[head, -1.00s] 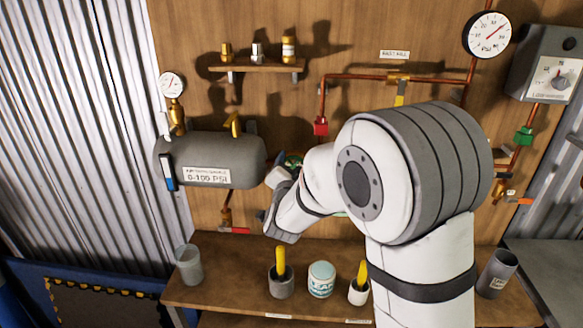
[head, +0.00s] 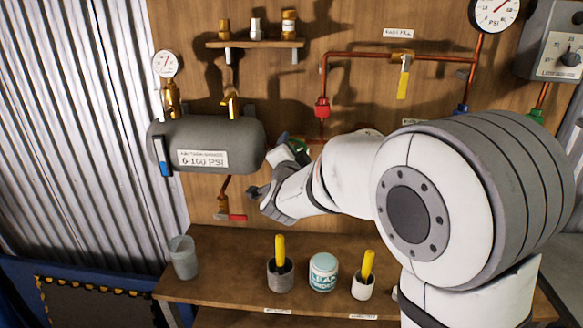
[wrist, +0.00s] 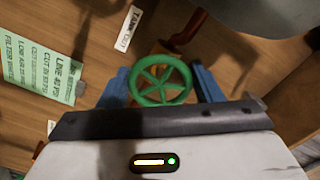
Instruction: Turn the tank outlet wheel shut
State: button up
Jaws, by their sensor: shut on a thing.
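The tank outlet wheel (wrist: 160,84) is a green spoked handwheel in the middle of the wrist view. A tag reading "TANK OUT" (wrist: 128,28) is on the wooden board above it. My gripper (wrist: 160,76) has one blue finger on each side of the wheel and is shut on its rim. In the head view my gripper (head: 284,148) is just right of the grey tank (head: 245,140), and a bit of green shows beside it. My own arm hides most of the wheel there.
A printed green sheet (wrist: 45,62) is at left. Below my arm, a shelf (head: 225,290) holds cups and a tin (head: 323,272). A red lever (head: 237,217) is under the tank.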

jog(key=m+b, duration=0.3)
jog(key=b, duration=0.2)
jog(key=shift+f, duration=0.2)
jog(key=shift+r+m+b, duration=0.15)
jog(key=shift+m+b, duration=0.55)
jog(key=shift+b, duration=0.25)
jog(key=shift+r, duration=0.1)
jog(key=o, duration=1)
jog(key=shift+c, duration=0.2)
jog(key=s+b, duration=0.1)
jog(key=s, duration=0.6)
jog(key=shift+s, duration=0.4)
